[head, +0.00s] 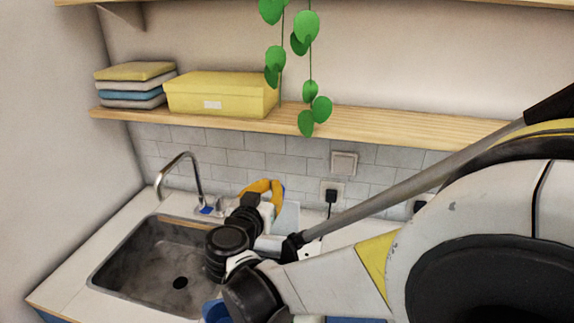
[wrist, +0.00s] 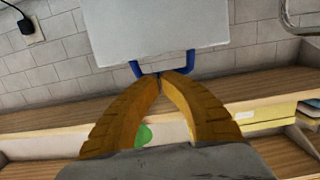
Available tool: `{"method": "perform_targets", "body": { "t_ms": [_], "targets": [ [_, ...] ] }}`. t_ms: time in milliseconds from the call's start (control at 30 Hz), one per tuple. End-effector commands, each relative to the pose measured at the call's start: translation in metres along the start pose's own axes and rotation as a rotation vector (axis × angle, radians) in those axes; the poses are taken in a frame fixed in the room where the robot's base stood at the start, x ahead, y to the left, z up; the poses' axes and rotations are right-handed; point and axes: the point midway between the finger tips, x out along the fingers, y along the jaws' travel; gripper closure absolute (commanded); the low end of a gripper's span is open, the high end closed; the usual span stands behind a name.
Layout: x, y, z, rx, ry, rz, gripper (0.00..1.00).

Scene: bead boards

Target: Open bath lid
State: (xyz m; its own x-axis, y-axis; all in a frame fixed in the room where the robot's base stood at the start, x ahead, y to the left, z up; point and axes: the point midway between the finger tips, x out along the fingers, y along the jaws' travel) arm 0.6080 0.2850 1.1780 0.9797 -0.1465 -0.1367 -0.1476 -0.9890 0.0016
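The bath lid looks like a pale white panel that stands raised against the tiled wall in the head view (head: 288,217). It fills the top middle of the wrist view (wrist: 160,28). A blue handle (wrist: 189,66) sticks out from its edge. The orange fingers of my gripper (head: 263,186) have their tips together at the middle of this handle, and the wrist view shows the tips (wrist: 158,75) closed around the bar. My arm hides much of the panel and whatever is below it in the head view. A blue rounded part (head: 216,312) shows at the bottom, mostly hidden.
A metal sink (head: 150,262) with a tap (head: 185,165) lies to the left. A wooden shelf (head: 390,127) runs above, with a yellow box (head: 220,95), folded cloths (head: 135,85) and a hanging plant (head: 306,90). A plug and socket (head: 331,192) are on the wall.

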Motion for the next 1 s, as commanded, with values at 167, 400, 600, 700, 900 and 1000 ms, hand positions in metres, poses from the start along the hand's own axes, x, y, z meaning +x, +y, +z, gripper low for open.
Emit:
{"method": "perform_targets", "body": {
  "t_ms": [167, 400, 600, 700, 900, 1000],
  "targets": [
    [0.0, 0.0, 0.0, 0.0, 0.0, 0.0, 1.0],
    [0.015, 0.001, -0.002, 0.001, -0.004, 0.003, 1.0],
    [0.045, 0.0, -0.004, 0.0, -0.097, 0.002, 1.0],
    [0.05, 0.0, -0.003, 0.0, -0.096, 0.001, 1.0],
    [0.05, 0.0, -0.003, -0.001, -0.095, 0.0, 1.0],
    [0.05, 0.0, -0.004, -0.001, -0.095, 0.0, 1.0]
  ]
}}
